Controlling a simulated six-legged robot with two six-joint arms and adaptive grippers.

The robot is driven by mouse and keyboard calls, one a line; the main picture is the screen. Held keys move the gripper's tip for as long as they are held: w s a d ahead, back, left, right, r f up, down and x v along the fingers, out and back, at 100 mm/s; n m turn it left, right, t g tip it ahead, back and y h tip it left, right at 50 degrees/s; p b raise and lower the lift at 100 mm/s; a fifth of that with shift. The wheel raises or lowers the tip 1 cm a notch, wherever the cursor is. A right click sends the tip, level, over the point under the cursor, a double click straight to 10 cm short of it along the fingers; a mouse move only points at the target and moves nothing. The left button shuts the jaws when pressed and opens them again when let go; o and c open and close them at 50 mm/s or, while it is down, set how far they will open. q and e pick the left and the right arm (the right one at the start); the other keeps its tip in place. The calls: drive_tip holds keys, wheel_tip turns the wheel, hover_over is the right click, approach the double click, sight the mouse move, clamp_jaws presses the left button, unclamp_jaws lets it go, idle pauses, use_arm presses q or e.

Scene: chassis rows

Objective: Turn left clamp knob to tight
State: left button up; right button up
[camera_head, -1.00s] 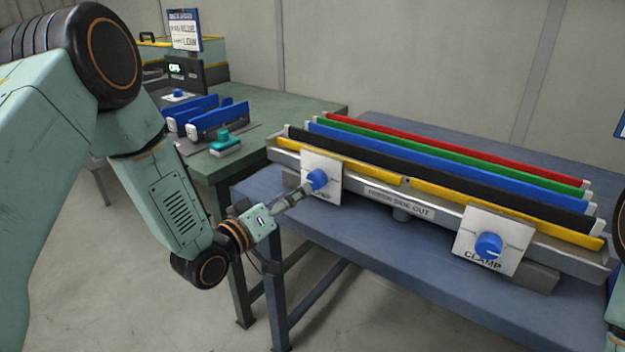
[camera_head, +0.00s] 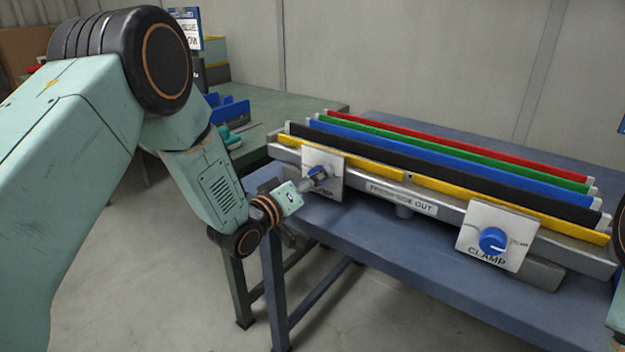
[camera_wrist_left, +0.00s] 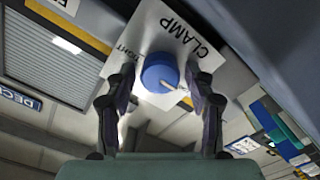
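The left clamp knob (camera_wrist_left: 160,72) is a round blue knob on a white plate (camera_wrist_left: 210,50) marked CLAMP. In the wrist view its white pointer mark points to the lower right, while the word TIGHT stands at its left. In the head view the left knob (camera_head: 319,172) is partly hidden by my left gripper (camera_head: 314,177). In the wrist view the fingers of my left gripper (camera_wrist_left: 160,88) are open on either side of the knob, with small gaps visible. My right gripper is out of view.
A second blue clamp knob (camera_head: 492,240) sits on the right plate. Red, green, blue, black and yellow strips (camera_head: 460,173) lie in rows behind the knobs. The rack stands on a blue-grey table (camera_head: 400,260). A green table (camera_head: 262,118) stands behind at the left.

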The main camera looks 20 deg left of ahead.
use_arm(q)
drive_tip(key=shift+s+r, duration=0.1)
drive_tip(key=shift+c, duration=1.4)
drive_tip(key=shift+a, duration=0.1)
drive_tip(key=c, duration=0.6)
